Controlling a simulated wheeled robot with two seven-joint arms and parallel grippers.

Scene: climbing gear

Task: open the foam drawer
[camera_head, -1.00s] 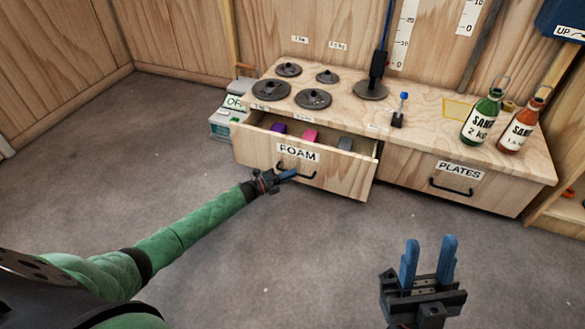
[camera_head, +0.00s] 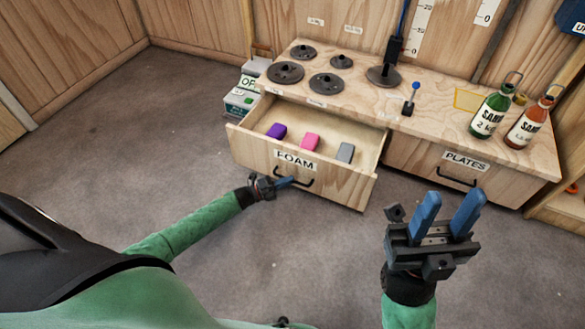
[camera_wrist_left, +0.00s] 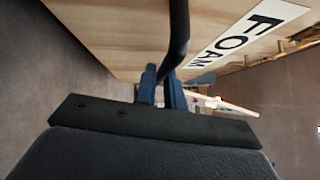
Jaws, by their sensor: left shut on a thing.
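The foam drawer (camera_head: 245,150) is a wooden drawer at the left of the bench, labelled FOAM. My left gripper (camera_head: 286,182) is shut on the drawer's black handle (camera_head: 305,181). The left wrist view shows the blue fingers (camera_wrist_left: 162,88) around the handle bar (camera_wrist_left: 178,40), below the FOAM label. My right gripper (camera_head: 450,217) is open and empty, fingers up, in front of the bench at the right.
A PLATES drawer (camera_head: 425,166) is shut at the right. Weight plates, a loading pin (camera_head: 384,74) and two SAND bottles (camera_head: 492,111) stand on the bench top (camera_head: 365,98). A grey-green box (camera_head: 243,97) is left of the bench. The floor in front is clear.

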